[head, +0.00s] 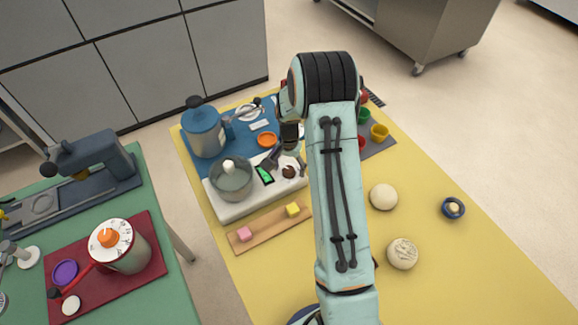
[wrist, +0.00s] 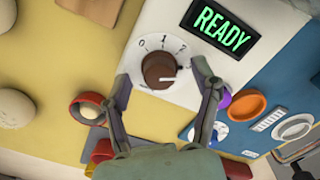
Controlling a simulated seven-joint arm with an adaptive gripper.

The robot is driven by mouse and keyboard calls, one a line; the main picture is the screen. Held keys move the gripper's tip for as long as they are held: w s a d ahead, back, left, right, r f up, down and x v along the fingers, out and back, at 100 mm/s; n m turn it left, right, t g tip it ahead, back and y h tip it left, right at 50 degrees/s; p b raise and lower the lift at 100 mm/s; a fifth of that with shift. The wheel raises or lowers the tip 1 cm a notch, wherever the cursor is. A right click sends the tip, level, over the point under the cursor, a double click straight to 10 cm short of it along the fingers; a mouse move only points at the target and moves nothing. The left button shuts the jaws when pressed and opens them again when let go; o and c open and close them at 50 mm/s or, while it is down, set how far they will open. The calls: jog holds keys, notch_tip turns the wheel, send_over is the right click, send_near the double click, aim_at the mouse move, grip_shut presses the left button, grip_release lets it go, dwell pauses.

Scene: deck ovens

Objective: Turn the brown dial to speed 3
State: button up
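The brown dial (wrist: 159,71) sits on a round white scale on the white appliance (head: 225,208). In the wrist view 0, 1 and 2 show along the scale's upper edge. In the head view the dial (head: 289,171) shows below my gripper (head: 284,160). In the wrist view my gripper (wrist: 161,79) is open, one finger on each side of the dial, with visible gaps. Contact is not visible.
A green READY display (wrist: 220,27) is beside the dial. A glass pot (head: 232,181) stands on the appliance, and a blue jug (head: 203,132) behind it. An orange ring (head: 267,139) lies nearby. A board with pink and yellow cubes (head: 268,228) lies in front.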

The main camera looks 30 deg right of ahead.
notch_tip(320, 180, up, 12)
dwell(0.6)
jog(key=m, duration=0.1)
send_over(289, 169)
notch_tip(289, 169, down, 6)
jog(key=shift+r, duration=0.15)
notch_tip(289, 169, down, 6)
jog(key=shift+f, duration=0.15)
jog(key=shift+c, duration=0.3)
